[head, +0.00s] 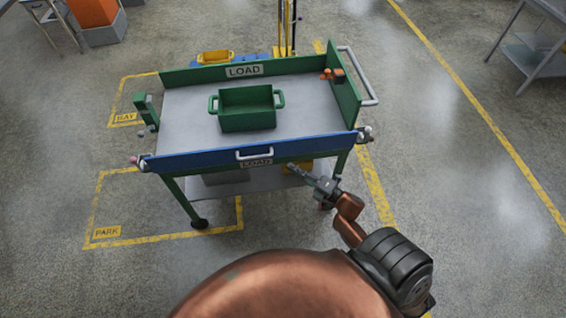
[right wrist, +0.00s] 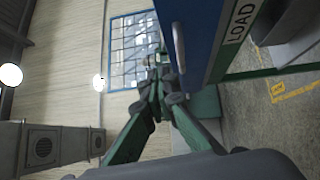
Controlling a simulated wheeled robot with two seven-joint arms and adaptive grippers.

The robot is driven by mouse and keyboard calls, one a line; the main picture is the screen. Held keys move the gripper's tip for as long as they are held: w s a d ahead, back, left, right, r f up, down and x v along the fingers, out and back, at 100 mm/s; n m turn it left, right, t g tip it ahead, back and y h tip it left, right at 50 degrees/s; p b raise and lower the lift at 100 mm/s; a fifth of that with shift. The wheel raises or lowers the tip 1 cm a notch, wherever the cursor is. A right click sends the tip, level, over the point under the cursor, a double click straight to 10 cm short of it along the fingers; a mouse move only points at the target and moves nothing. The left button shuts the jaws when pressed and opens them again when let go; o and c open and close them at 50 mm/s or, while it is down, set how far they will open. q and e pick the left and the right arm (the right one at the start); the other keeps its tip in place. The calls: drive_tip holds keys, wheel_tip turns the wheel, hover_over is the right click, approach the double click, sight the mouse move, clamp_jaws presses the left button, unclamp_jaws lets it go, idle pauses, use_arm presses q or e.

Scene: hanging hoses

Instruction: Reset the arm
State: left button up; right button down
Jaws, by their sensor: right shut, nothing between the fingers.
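My right arm comes up from the lower right in the head view. My right gripper (head: 294,170) is shut and empty, close to the near side of the cart, just below its blue panel (head: 200,159). In the right wrist view the gripper's fingers (right wrist: 160,75) meet at their tips, beside the blue panel (right wrist: 190,35) and its white handle. I cannot tell whether they touch it. My left gripper is not in view.
The cart's grey top (head: 180,112) holds a green two-handled bin (head: 247,120). A green end panel (head: 347,95) stands at the right with an orange item (head: 333,74). Yellow floor lines surround the cart. A grey table (head: 535,50) stands at far right, with open floor between.

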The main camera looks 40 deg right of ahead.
drive_tip(key=shift+s+d, duration=0.15)
drive_tip(key=shift+s, duration=0.2)
drive_tip(key=s+d+f+m+g+h, duration=0.15)
drive_tip(key=s+f+m, duration=0.25)
drive_tip(key=f, duration=0.7)
drive_tip(key=s+f+m+g+h, duration=0.2)
drive_tip(key=s+f+m+g, duration=0.15)
drive_tip(key=f, duration=0.75)
drive_tip(key=s+d+f+m+g+h, duration=0.1)
drive_tip(key=s+f+m+g+h, duration=0.3)
drive_tip(key=f, duration=0.8)
drive_tip(key=s+a+f+m+g, duration=0.2)
drive_tip(key=s+a+f+m, duration=0.1)
drive_tip(key=s+f, duration=0.4)
drive_tip(key=s+a+f+m+g+y, duration=0.1)
drive_tip(key=s+a+f+m+g, duration=0.2)
drive_tip(key=s+f, duration=0.4)
drive_tip(key=s+a+f+m+g+y, duration=0.1)
drive_tip(key=s+a+f+m+g, duration=0.2)
drive_tip(key=s, duration=1.4)
wheel_tip(320, 180, down, 5)
drive_tip(key=shift+s+a+r, duration=0.15)
drive_tip(key=shift+s+a, duration=0.05)
drive_tip(key=shift+a, duration=0.4)
